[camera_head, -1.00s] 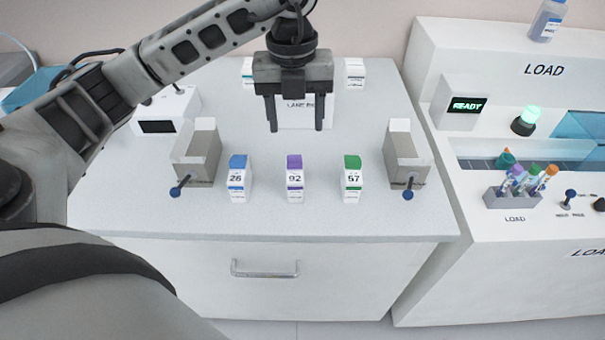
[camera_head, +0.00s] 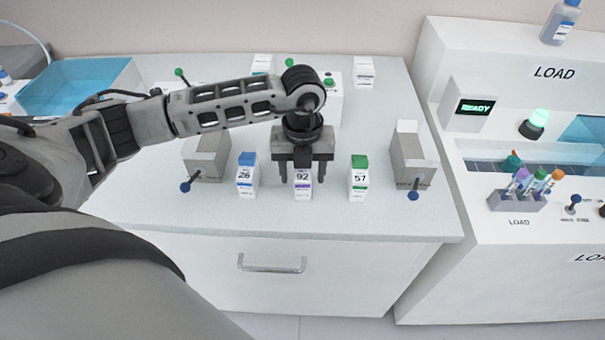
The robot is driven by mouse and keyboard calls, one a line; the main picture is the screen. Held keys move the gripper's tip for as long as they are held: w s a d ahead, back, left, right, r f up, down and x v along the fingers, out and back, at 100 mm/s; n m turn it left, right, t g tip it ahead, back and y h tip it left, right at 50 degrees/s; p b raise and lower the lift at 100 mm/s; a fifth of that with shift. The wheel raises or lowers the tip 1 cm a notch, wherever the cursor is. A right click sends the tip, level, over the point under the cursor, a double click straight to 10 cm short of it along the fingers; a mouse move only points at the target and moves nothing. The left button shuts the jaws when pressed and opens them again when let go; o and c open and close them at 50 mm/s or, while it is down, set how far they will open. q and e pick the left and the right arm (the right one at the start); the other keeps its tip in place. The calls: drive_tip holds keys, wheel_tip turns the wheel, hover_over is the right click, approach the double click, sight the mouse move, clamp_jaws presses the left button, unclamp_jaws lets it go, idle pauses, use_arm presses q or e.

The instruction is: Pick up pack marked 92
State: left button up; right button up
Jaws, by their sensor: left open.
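The pack marked 92 (camera_head: 303,184) stands upright on the white counter, in the middle of a row of three. Its purple top is hidden by my left gripper (camera_head: 303,178). That gripper points down with its fingers open, one on each side of the pack's upper part. I cannot tell whether the fingers touch it. My right gripper is not in view.
The pack marked 26 (camera_head: 247,178), with a blue top, stands close on the left. The pack marked 57 (camera_head: 359,180), with a green top, stands close on the right. Grey blocks with blue-knobbed levers flank the row. A tube rack (camera_head: 518,198) sits on the right-hand machine.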

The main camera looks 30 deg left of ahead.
use_arm(q)
drive_tip(key=shift+f, duration=0.75)
drive_tip(key=c, duration=1.1)
drive_tip(key=shift+r, duration=0.15)
